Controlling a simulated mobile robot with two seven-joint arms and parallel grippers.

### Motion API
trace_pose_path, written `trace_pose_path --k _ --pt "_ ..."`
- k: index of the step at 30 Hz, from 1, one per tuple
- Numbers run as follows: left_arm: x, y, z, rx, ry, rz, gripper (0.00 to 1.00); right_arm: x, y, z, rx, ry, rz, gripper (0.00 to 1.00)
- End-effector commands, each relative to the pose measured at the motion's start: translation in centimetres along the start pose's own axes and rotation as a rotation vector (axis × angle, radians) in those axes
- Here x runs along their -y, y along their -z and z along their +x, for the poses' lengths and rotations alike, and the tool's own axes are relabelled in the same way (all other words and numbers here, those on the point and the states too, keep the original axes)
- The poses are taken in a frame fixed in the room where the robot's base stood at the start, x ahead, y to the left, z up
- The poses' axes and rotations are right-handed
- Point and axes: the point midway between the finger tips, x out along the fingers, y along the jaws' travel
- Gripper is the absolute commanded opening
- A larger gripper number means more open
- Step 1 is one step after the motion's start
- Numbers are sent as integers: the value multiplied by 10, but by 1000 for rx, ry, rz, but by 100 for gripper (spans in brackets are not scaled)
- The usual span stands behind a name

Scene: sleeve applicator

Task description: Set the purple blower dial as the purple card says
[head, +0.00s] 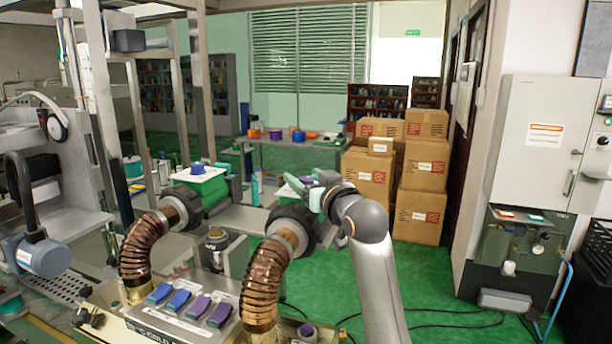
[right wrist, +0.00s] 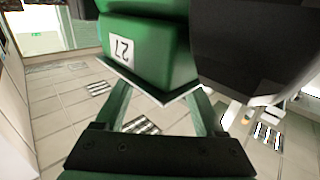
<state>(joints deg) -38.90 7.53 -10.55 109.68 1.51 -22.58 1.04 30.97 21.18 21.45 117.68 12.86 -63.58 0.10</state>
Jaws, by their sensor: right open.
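My right gripper (head: 312,190) is open, beside the right black blower nozzle (head: 290,226) in the head view. In the right wrist view its two green fingers (right wrist: 162,98) stand apart below a green housing (right wrist: 150,50) labelled 27, with no object clearly held. The purple dial's face is not clear in either view; my gripper covers much of the right housing's top. A blue dial (head: 198,168) sits on the left green housing (head: 207,187). A purple card is not clearly identifiable. My left gripper is not in view.
Two copper ribbed hoses (head: 146,252) rise from the front machine. Blue paddles (head: 178,300) and purple paddles (head: 220,315) lie between them. A small purple round piece (head: 306,330) is near the right hose's foot.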

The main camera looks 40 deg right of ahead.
Motion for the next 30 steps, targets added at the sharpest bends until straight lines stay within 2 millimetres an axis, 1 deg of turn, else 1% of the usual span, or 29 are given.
trace_pose_path --k 9,10,27,29,30 --pt "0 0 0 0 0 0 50 0 0 3 1 1 -1 72" --pt "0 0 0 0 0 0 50 0 0 3 1 1 0 69" --pt "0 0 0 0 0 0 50 0 0 2 1 1 0 5" --pt "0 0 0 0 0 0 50 0 0 2 1 1 0 0" --pt "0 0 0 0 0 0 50 0 0 2 1 1 0 0"
